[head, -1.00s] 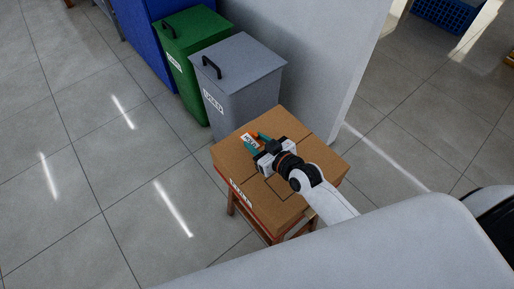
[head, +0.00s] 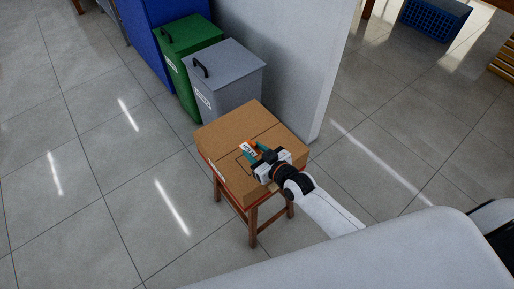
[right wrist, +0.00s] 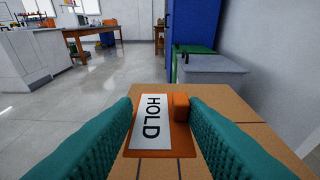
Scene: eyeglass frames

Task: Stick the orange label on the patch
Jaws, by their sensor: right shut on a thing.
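The orange label (right wrist: 181,107), with a white face reading HOLD and a raised orange block, lies between the teal fingers of my right gripper (right wrist: 161,110) in the right wrist view. In the head view the label (head: 248,149) shows at the fingertips of my right gripper (head: 261,158), over the top of a brown cardboard box (head: 225,128). The gripper is shut on the label. A thin dark outline, seemingly the patch (head: 242,166), shows on the box top beside the label, partly covered by the gripper. I cannot tell whether the label touches the box. My left gripper is not in view.
The box stands on a wooden stool (head: 252,228). A grey bin (head: 228,85), a green bin (head: 188,38) and a pale wall (head: 290,60) are behind it. A white label is on the box's front side. The floor to the left is clear.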

